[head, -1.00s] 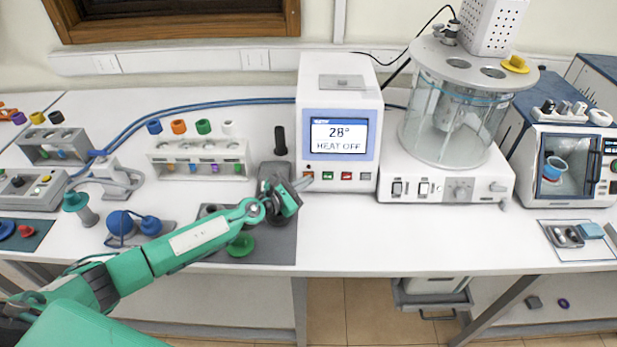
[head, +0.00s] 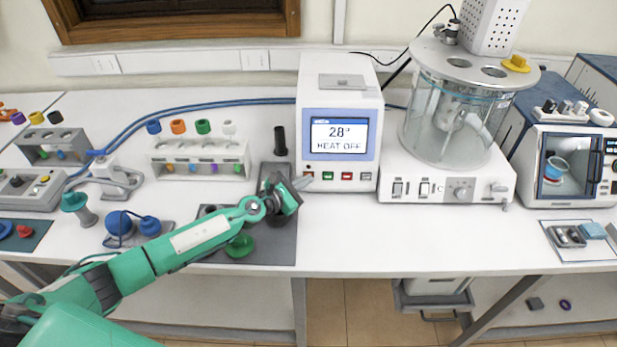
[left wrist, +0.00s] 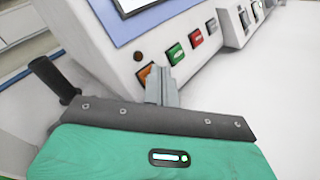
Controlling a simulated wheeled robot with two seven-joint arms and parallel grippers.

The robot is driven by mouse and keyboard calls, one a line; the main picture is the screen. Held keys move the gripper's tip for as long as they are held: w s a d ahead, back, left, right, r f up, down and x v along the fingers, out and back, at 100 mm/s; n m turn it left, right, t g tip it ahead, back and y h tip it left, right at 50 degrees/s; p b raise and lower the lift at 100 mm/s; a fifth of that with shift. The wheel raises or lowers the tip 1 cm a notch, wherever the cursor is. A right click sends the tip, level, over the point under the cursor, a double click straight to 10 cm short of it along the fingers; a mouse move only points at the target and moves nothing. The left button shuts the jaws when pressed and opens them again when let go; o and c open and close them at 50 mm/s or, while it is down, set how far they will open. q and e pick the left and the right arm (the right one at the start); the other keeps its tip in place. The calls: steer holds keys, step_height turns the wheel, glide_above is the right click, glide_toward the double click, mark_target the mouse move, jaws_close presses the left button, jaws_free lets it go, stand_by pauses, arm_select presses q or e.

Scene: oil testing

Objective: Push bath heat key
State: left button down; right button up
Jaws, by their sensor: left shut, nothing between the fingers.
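The white controller box (head: 338,90) stands in the middle of the bench, its screen (head: 339,135) reading 28° and HEAT OFF. Below the screen is a row of keys: an orange key (left wrist: 147,76), a green key (head: 328,176), a red key (head: 347,176) and a grey key (head: 366,176). My left gripper (head: 305,181) is shut and empty, at the left end of this row. In the left wrist view its fingertips (left wrist: 158,72) are right by the orange key and partly cover it. I cannot tell whether they touch it. My right gripper is not in view.
A glass bath (head: 455,125) on a white base stands right of the box. A black upright handle (head: 280,140) stands close to its left side. A rack with coloured caps (head: 200,150) is further left. The bench in front of the box is clear.

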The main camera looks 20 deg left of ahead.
arm_select(q)
steer(key=shift+w, duration=0.1)
stand_by(0.4)
steer(key=shift+s+d+r+p, duration=0.15)
steer(key=shift+s+r+p, duration=0.1)
steer(key=shift+s+p, duration=0.45)
steer(key=shift+s+d+r+p, duration=0.2)
steer(key=shift+s+r+p, duration=0.2)
steer(key=shift+s+p, duration=0.3)
steer(key=s, duration=0.1)
steer(key=s+p, duration=0.1)
steer(key=s+d+r+p, duration=0.1)
stand_by(0.4)
